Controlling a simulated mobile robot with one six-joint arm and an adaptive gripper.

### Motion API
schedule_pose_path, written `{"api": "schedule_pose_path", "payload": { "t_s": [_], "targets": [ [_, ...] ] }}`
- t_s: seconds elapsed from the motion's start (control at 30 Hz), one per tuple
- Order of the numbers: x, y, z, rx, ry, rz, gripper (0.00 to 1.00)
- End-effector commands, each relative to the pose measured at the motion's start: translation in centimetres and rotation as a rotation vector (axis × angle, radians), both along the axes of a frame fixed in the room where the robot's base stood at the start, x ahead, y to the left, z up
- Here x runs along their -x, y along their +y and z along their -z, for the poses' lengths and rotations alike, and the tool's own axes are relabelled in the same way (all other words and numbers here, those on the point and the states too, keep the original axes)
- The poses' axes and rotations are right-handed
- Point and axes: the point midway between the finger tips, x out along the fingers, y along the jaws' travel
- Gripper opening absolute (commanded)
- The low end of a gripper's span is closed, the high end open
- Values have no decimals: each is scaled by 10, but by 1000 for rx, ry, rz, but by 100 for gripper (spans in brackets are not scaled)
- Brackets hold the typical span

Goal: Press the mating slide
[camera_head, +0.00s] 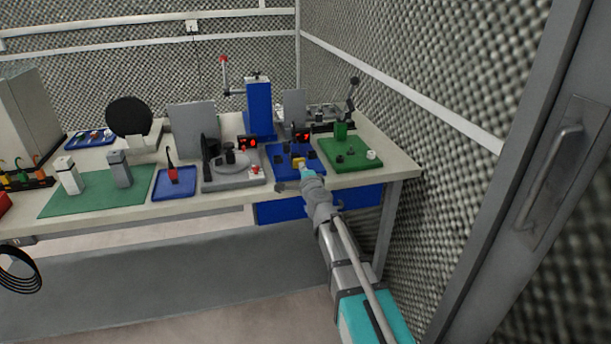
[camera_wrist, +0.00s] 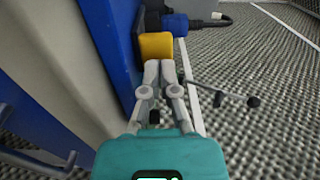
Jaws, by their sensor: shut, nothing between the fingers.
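A yellow block (camera_head: 298,161), which looks like the mating slide, sits on a blue fixture plate (camera_head: 283,169) near the front right of the bench. In the wrist view the yellow block (camera_wrist: 157,46) lies straight ahead of my fingertips, with a blue plug-like part (camera_wrist: 175,24) and a black cable just beyond it. My gripper (camera_wrist: 158,70) is shut and empty, its tips at the near face of the block. I cannot tell whether they touch it. In the head view my gripper (camera_head: 305,171) partly covers the plate's front.
A green plate (camera_head: 350,163) with a green block and a white knob is right of the blue plate. A grey fixture (camera_head: 232,180) with a dial stands left. A blue press column (camera_head: 259,108) rises behind. A foam wall closes the right side.

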Motion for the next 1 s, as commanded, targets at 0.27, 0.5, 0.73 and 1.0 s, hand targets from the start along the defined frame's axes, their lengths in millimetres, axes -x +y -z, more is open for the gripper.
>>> {"api": "schedule_pose_path", "payload": {
  "t_s": [0.27,0.5,0.73,1.0],
  "targets": [
    [-11,3,0,0,0,0,0],
    [-11,3,0,0,0,0,0],
    [-26,8,0,0,0,0,0],
    [-43,13,0,-1,0,0,0]
  ]
}}
